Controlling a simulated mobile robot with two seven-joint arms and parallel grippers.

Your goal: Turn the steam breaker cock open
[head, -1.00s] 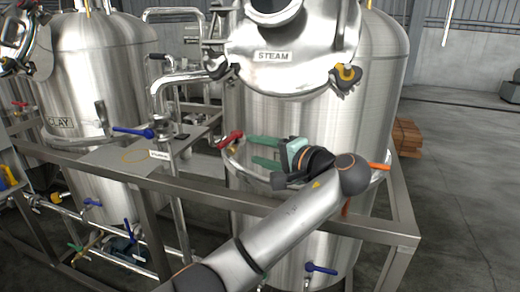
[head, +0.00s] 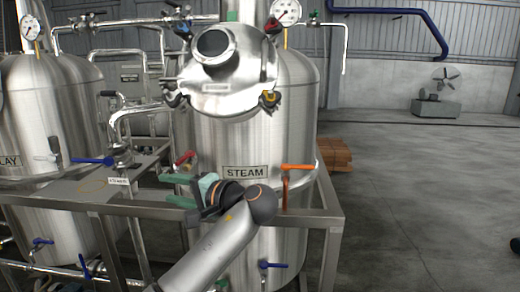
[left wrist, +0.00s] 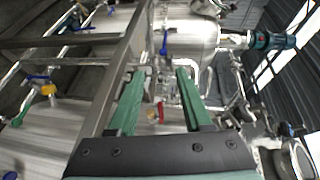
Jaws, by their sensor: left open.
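The cock most likely meant is a blue lever (head: 92,161) at left of centre in the head view, on a pipe over the frame. A small white tag (head: 118,181) hangs below it, too small to read surely. The lever points left, about level. My left gripper (head: 182,192) is open and empty, right of the tag and in front of the steam tank (head: 215,140). It is apart from the lever. In the left wrist view, a blue lever (left wrist: 164,45) and a red handle (left wrist: 160,112) show between the green fingers (left wrist: 160,75). My right gripper is out of view.
A red handle (head: 185,157) sits close above my left gripper. An orange lever (head: 298,166) stands at the tank's right side. A steel frame rail (head: 300,218) runs across the front. Open floor (head: 420,210) lies to the right, with a fan (head: 445,78) at the back.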

